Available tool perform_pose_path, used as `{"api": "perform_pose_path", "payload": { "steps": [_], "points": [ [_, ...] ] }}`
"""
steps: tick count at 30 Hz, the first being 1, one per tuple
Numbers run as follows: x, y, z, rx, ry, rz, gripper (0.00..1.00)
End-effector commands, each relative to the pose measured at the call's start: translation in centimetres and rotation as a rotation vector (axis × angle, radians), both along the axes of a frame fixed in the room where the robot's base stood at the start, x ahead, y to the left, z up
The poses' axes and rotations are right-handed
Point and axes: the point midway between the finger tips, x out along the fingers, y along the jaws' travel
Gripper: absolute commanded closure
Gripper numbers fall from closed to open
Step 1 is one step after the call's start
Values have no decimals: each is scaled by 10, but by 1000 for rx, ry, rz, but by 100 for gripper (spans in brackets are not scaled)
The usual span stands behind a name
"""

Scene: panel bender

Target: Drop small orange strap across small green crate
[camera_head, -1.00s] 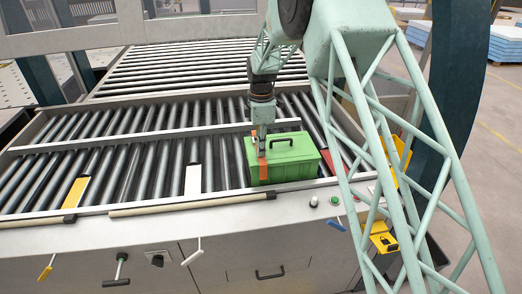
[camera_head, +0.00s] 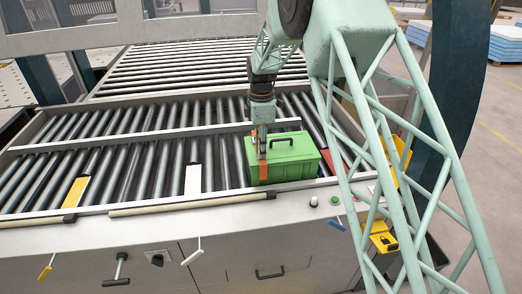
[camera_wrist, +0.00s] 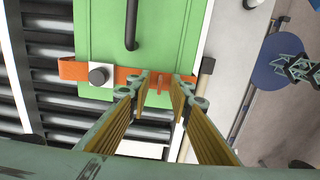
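The small green crate (camera_head: 292,160) stands closed on the roller table, with a dark handle on its lid. It fills the upper middle of the wrist view (camera_wrist: 165,30). The small orange strap (camera_head: 263,174) lies across the crate near its left end and hangs down its front side. In the wrist view the strap (camera_wrist: 122,76) spans the crate, with a grey round knob at its left part. My gripper (camera_wrist: 161,76) is open over the strap, with a finger on each side of a small orange upright tab. I cannot tell whether either finger touches the tab.
A yellow strip (camera_head: 76,191) and a white strip (camera_head: 192,180) lie on the rollers to the left. A red piece (camera_head: 334,160) is right of the crate, partly behind my arm. A pale rail (camera_head: 190,205) runs along the table's front edge.

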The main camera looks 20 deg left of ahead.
Motion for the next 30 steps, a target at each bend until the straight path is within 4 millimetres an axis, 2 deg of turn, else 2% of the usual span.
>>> {"api": "perform_pose_path", "payload": {
  "steps": [5, 11, 24, 30],
  "points": [
    [0, 0, 7, 1, -1, 0, 81],
    [0, 0, 27, 2, -2, 0, 81],
    [0, 0, 88, 2, -2, 0, 81],
    [0, 0, 110, 1, -2, 0, 81]
  ]
}}
